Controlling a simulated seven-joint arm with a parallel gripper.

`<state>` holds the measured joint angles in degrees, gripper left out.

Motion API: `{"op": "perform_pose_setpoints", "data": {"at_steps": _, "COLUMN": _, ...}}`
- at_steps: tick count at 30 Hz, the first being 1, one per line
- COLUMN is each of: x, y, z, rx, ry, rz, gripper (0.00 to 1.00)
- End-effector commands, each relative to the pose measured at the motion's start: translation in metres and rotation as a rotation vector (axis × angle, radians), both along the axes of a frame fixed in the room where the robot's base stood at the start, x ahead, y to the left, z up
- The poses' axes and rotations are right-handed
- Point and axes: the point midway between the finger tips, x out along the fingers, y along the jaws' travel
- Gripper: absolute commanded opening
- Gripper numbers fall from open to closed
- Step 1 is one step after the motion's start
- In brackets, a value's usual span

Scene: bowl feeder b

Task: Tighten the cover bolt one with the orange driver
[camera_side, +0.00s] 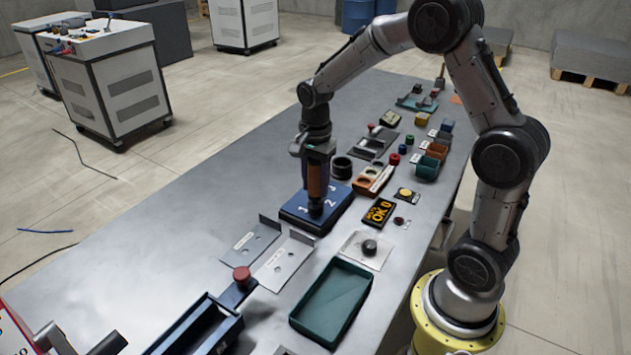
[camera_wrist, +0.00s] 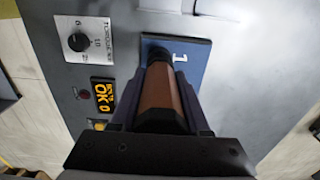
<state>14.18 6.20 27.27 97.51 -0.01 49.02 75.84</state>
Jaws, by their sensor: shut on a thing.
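My gripper (camera_side: 317,172) is shut on the orange driver (camera_side: 314,186) and holds it upright above the blue cover plate (camera_side: 293,216). The plate is marked with numerals 1, 2 and 3. In the wrist view, the orange-brown driver (camera_wrist: 161,100) sits between my fingers, with its dark tip end over the blue plate (camera_wrist: 196,50) near the numeral 1. The bolts are hidden, and I cannot tell whether the tip touches one.
A display reading "OK 0" (camera_side: 379,212) and a torque dial (camera_wrist: 77,42) are beside the plate. Metal brackets (camera_side: 286,262), a green tray (camera_side: 301,317) and a red button (camera_side: 241,274) are nearer the camera. A black ring (camera_side: 342,167) stands just behind the plate. The table's left side is clear.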

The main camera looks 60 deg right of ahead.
Motion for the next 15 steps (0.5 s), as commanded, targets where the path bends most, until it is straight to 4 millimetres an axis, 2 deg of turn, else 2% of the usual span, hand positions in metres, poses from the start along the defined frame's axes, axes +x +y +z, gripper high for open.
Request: {"op": "perform_pose_setpoints", "data": {"at_steps": 15, "x": 0.0004, "y": -0.0001, "z": -0.003, "rx": 0.0, "ry": -0.002, "rz": 0.0, "gripper": 0.0}}
